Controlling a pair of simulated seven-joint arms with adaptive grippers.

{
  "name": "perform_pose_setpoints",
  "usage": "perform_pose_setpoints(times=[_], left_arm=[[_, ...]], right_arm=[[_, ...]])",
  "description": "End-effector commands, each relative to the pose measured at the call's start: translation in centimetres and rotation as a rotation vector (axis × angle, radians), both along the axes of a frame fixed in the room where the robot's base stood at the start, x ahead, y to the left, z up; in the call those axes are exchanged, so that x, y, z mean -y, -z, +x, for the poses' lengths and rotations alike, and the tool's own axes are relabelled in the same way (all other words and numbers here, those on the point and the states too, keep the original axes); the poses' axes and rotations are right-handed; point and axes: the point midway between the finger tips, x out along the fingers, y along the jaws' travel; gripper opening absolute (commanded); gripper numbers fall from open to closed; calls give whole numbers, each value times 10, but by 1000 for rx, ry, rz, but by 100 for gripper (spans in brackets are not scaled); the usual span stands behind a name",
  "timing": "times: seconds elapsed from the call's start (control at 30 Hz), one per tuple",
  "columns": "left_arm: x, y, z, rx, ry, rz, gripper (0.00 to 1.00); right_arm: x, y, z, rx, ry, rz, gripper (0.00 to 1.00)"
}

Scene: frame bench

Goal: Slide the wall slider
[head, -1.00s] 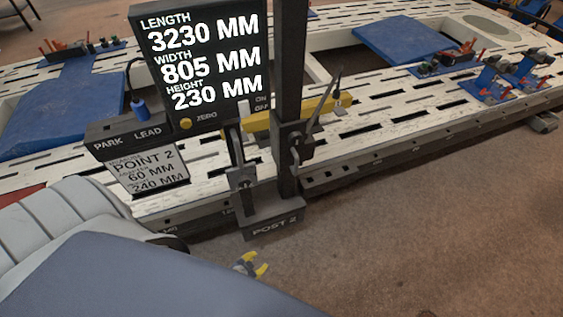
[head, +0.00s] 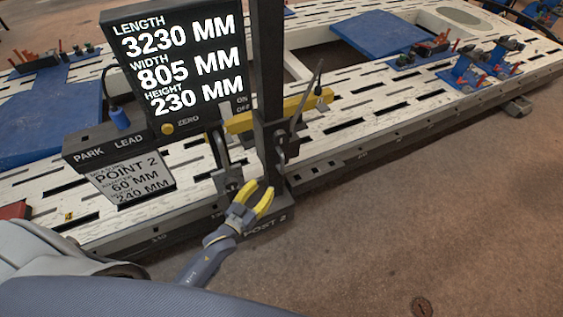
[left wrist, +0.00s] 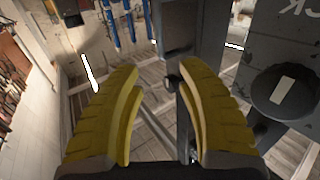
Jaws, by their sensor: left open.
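My left gripper (head: 259,191) is in front of the lower part of a dark upright post (head: 267,90), above its base marked POST 2 (head: 268,232). Its yellow fingers are apart and hold nothing. In the left wrist view the open left gripper (left wrist: 158,76) has a dark upright part (left wrist: 182,30) and a small dark knob (left wrist: 173,82) beyond its fingers. A yellow bar (head: 240,123) crosses the post higher up, with a lever (head: 308,92) beside it. No part is marked as a wall slider, so I cannot tell which it is. My right gripper does not show.
A black display (head: 180,62) with measurements stands left of the post, above a PARK LEAD box (head: 117,137). Behind is a white slotted bench (head: 350,122) with blue plates (head: 375,33) and clamps. The brown floor at right (head: 450,215) is mostly clear.

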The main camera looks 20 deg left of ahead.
Motion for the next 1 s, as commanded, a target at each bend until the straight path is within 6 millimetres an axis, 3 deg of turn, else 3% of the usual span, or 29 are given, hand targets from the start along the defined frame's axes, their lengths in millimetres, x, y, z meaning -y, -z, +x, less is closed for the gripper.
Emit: perform_pose_setpoints(times=[0.6,1.0], left_arm=[[26,0,107,-1,-1,0,38],[33,1,136,-2,0,0,38]], right_arm=[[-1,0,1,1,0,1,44],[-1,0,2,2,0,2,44]])
